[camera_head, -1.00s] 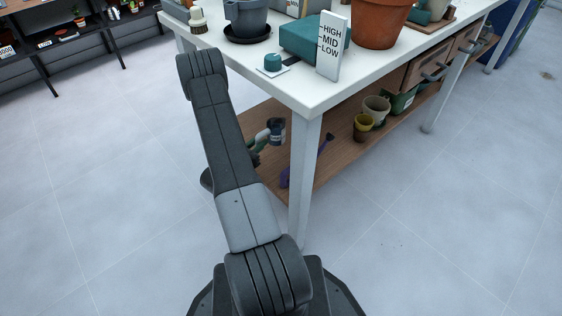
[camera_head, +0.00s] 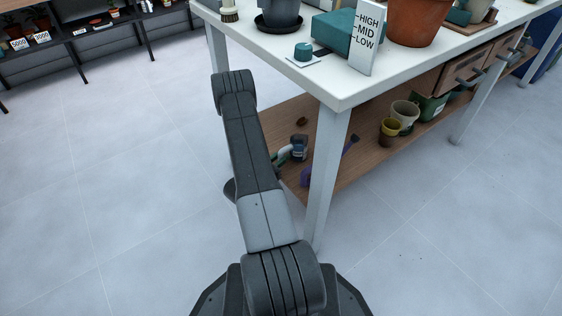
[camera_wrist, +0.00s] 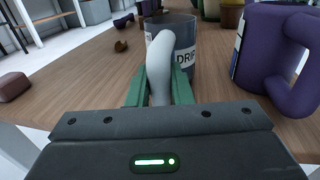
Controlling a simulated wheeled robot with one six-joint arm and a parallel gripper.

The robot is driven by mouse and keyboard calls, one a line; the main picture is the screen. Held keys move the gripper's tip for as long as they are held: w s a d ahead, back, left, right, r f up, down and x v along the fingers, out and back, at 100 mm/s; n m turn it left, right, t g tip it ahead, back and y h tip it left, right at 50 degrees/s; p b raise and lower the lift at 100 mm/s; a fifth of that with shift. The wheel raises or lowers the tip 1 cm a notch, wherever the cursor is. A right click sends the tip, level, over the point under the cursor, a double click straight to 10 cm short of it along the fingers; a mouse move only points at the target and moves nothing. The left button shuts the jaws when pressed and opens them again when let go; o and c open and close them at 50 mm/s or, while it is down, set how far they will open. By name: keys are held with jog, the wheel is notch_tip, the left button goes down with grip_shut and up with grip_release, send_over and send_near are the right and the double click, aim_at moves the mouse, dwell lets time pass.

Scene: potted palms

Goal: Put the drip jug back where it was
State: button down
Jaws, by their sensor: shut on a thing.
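The drip jug (camera_wrist: 184,40) is a grey vessel with a white label reading "DRIP" and a pale curved handle. My gripper (camera_wrist: 159,90) has green fingers shut on that handle. In the wrist view the jug appears upright over the brown lower shelf (camera_wrist: 85,75); its base is hidden, so I cannot tell whether it touches the wood. In the head view the jug (camera_head: 299,146) shows small beside my arm, between the arm and the near white table leg.
A large purple jug (camera_wrist: 262,50) stands close on the right. A brown block (camera_wrist: 15,84) lies at the left, and a small brown piece (camera_wrist: 121,46) lies farther back. The near table leg (camera_head: 327,170) is close.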

jog(key=shift+f, duration=0.15)
jog(key=shift+f, duration=0.3)
jog(key=c, duration=1.3)
grip_release()
jog(key=shift+r, duration=0.1)
jog(key=shift+s+a+p, duration=0.2)
jog(key=shift+a+p, duration=0.05)
jog(key=shift+p, duration=0.1)
jog(key=p+v, duration=0.3)
jog(key=v, duration=1)
jog(key=shift+p, duration=0.3)
